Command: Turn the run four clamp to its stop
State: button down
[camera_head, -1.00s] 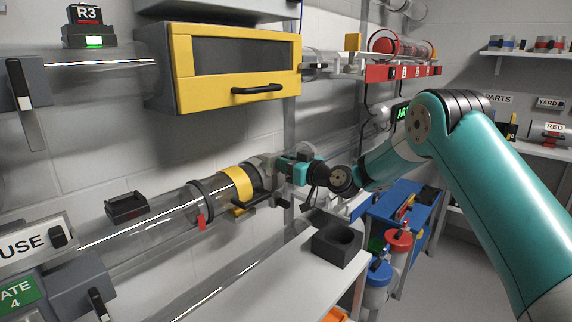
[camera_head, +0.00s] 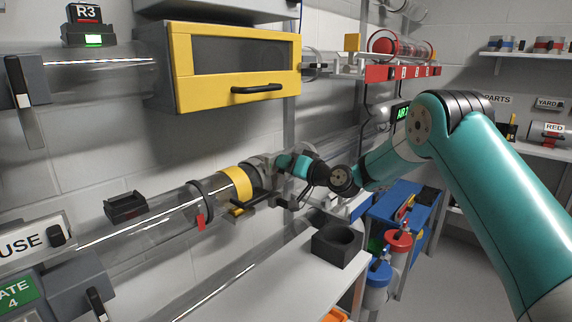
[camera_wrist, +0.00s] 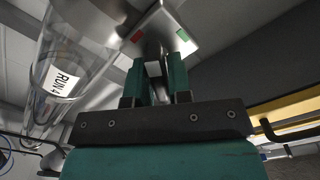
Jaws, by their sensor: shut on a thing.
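The run four clamp (camera_wrist: 172,28) is a pale metal collar in the wrist view, with a red mark at left and a green mark at right. Its short metal lever (camera_wrist: 154,70) sits between the teal fingers of my gripper (camera_wrist: 155,76), which is shut on it. The clear tube (camera_wrist: 72,60) beside it carries a "RUN 4" label (camera_wrist: 64,82). In the head view my gripper (camera_head: 284,164) is at the right end of the lower clear tube (camera_head: 150,225), just right of its yellow band (camera_head: 236,183). The fingertips and lever are too small to make out there.
A yellow-framed cabinet (camera_head: 240,62) hangs above the tube. Red and blue canisters (camera_head: 398,241) stand right of the bench. A grey upright post passes behind the gripper.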

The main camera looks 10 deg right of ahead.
jog(key=m+p, duration=0.1)
jog(key=m, duration=0.4)
jog(key=shift+m+p, duration=0.3)
jog(key=m+p, duration=0.1)
jog(key=m, duration=0.1)
jog(key=m+p, duration=0.1)
jog(key=m, duration=0.2)
jog(key=shift+w+d+f, duration=0.1)
jog(key=shift+f, duration=0.1)
jog(key=shift+m, duration=0.4)
jog(key=c, duration=1.1)
grip_release()
jog(key=shift+c, duration=0.2)
jog(key=b+v, duration=0.3)
jog(key=v, duration=1.4)
jog(key=shift+s, duration=0.2)
jog(key=shift+d, duration=0.1)
